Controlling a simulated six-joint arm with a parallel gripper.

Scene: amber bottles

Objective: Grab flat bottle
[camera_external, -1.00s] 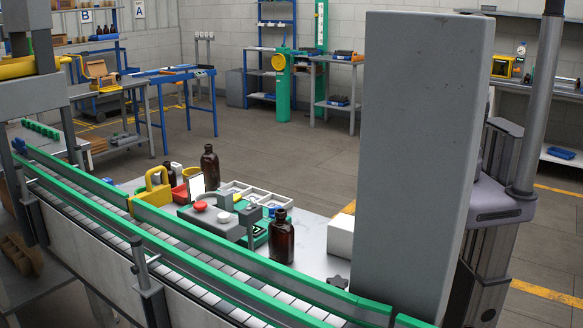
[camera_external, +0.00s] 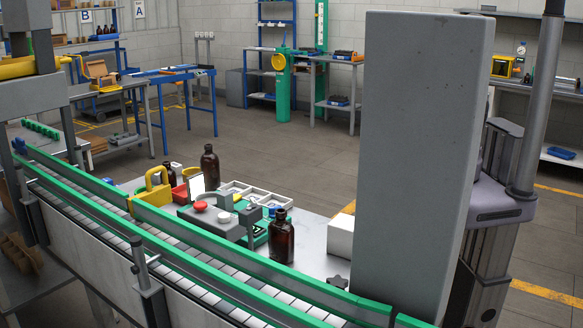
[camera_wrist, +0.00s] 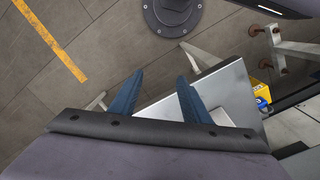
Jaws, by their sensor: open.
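In the external view, a dark amber bottle (camera_external: 281,240) stands upright at the near side of the bench, just behind the conveyor rail. A second amber bottle (camera_external: 210,168) stands upright farther back, with a smaller dark bottle (camera_external: 169,174) to its left. I cannot tell for sure which is the flat one. My gripper (camera_wrist: 160,75) shows in the wrist view as two blue fingers spread apart with nothing between them. It is over the floor and the edge of a grey surface, away from any bottle. In the external view the gripper is not visible.
A green-railed conveyor (camera_external: 190,262) runs along the bench front. A tall grey pillar (camera_external: 415,150) hides much of my arm. A white box (camera_external: 341,237), a white divided tray (camera_external: 262,194), a yellow object (camera_external: 153,190) and a grey device with a red button (camera_external: 201,206) crowd the bench.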

